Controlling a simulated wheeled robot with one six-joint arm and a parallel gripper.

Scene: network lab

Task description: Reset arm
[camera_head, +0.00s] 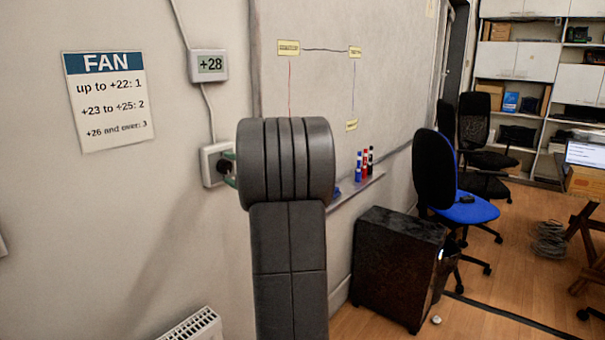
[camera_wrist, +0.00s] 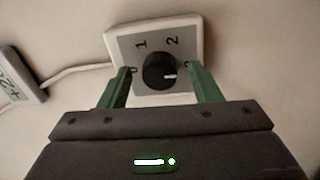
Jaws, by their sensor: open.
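My gripper (camera_wrist: 158,70) is open, with one green finger on each side of a round black knob (camera_wrist: 155,72) on a wall dial plate (camera_wrist: 122,42). I cannot tell whether the fingers touch the knob. The knob's white mark points right, toward the digit beside the right finger, which is partly hidden. The digits 1 and 2 show clearly above it. In the head view my dark arm stands upright before the wall and hides most of the gripper. The dial's white box (camera_head: 208,150) shows at its left edge.
A wall display (camera_head: 209,65) reads +28, with a cable down to the dial. A FAN sign (camera_head: 107,100) lists temperatures and settings. A whiteboard (camera_head: 385,75) with markers, a black cabinet (camera_head: 385,265) and a blue chair (camera_head: 465,208) stand right. A radiator (camera_head: 195,325) is below.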

